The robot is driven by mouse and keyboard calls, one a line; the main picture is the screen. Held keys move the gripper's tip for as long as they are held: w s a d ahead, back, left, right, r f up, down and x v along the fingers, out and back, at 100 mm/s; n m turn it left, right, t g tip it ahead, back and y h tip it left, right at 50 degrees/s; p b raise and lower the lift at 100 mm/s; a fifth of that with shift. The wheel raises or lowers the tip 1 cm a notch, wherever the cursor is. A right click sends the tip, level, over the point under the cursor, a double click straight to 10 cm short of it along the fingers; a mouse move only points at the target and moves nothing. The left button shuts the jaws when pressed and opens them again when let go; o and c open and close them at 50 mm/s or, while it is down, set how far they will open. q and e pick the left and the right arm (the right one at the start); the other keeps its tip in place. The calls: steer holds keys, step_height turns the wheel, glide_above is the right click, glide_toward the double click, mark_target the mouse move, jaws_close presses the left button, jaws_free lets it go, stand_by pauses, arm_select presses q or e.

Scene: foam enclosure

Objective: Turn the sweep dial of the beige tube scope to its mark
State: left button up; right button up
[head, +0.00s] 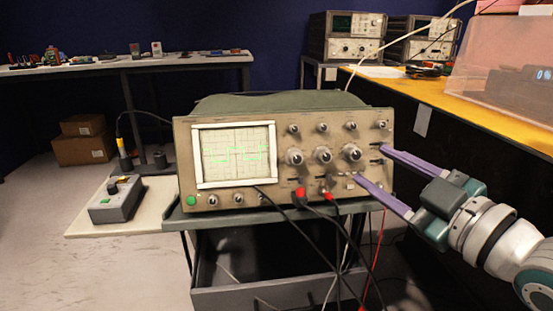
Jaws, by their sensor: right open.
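The beige tube scope (185,165) stands on a grey cart, its lit screen (235,155) showing a green trace. Its panel has a row of small knobs above three larger dials: a left one (295,157), a middle one (323,155) and a right one (351,152). I cannot read which is the sweep dial, nor see its mark. My right gripper (371,163) comes in from the right, with its two long purple fingers spread and nothing between them. Its fingertips are by the panel's right edge, just right of the right large dial. My left gripper is not in view.
Red and black leads (305,198) plug into the panel's lower part and hang down in front. A grey control box (117,200) sits on a side shelf at left. A yellow-topped bench (470,105) with a clear bin stands at right, close to my right arm.

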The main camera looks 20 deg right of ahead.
mark_target(359, 157)
steer(key=shift+w+a+b, duration=0.15)
steer(key=shift+w+b, duration=0.2)
steer(key=shift+w, duration=1.45)
jaws_close()
